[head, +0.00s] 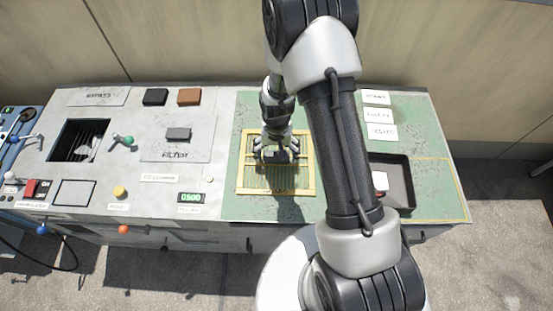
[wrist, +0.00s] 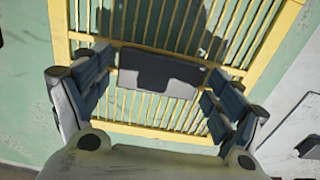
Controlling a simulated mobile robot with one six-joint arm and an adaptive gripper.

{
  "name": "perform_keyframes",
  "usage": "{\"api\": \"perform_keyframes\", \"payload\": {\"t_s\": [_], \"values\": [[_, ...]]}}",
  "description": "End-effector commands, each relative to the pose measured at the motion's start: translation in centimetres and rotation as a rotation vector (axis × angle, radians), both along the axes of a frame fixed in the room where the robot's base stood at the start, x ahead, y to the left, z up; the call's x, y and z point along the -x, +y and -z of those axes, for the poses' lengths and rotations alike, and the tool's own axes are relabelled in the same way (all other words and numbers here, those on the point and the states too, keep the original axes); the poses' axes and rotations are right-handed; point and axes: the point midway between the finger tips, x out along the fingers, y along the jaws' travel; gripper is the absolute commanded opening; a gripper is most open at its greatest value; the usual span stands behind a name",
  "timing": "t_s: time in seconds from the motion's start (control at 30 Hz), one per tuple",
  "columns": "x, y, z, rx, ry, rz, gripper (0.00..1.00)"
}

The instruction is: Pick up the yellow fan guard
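The yellow fan guard (head: 245,170), a square frame with thin bars, lies on the green part of the bench in the head view. It fills much of the wrist view (wrist: 258,62). A dark grey block (wrist: 160,73), seemingly its grip, stands over the bars near the middle. My gripper (head: 278,156) is over the guard, pointing down. Its fingers are spread on either side of the block, apparently open; any contact with the block is hard to tell. My gripper hides part of the guard in the head view.
A black tray (head: 399,190) with a white item stands to the right, partly behind my arm. White labels (head: 377,114) lie behind it. Left are a grey filter plate (head: 160,150), dark and brown blocks (head: 189,96), a dark opening (head: 80,140) and several knobs.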

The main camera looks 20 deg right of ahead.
Motion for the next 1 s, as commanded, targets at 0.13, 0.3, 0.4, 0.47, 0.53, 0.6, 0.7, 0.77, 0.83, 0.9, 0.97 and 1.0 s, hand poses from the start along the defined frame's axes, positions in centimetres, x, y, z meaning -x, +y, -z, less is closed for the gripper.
{"api": "perform_keyframes", "payload": {"t_s": [0.13, 0.3, 0.4, 0.47, 0.53, 0.6, 0.7, 0.77, 0.83, 0.9, 0.97, 1.0], "values": [[0.01, 0.0, 0.0, 0.0, 0.0, 0.0, 0.72], [0.01, 0.0, 0.0, 0.0, 0.0, 0.0, 0.61], [0.01, 0.0, 0.0, 0.0, 0.0, 0.0, 0.54], [0.01, 0.0, 0.0, 0.0, 0.0, 0.0, 0.5], [0.01, 0.0, 0.0, 0.0, 0.0, 0.0, 0.45], [0.01, 0.0, 0.0, 0.0, 0.0, 0.0, 0.41], [-0.03, 0.0, -0.03, 0.0, -0.001, 0.0, 0.37], [-0.02, 0.0, -0.03, 0.0, -0.001, 0.0, 0.37], [-0.02, 0.0, -0.03, 0.0, -0.001, 0.0, 0.37], [-0.03, 0.0, -0.1, 0.0, -0.001, 0.0, 0.37], [-0.05, 0.0, -0.3, 0.0, -0.001, 0.0, 0.37], [-0.06, 0.0, -0.52, 0.001, -0.002, 0.0, 0.37]]}}
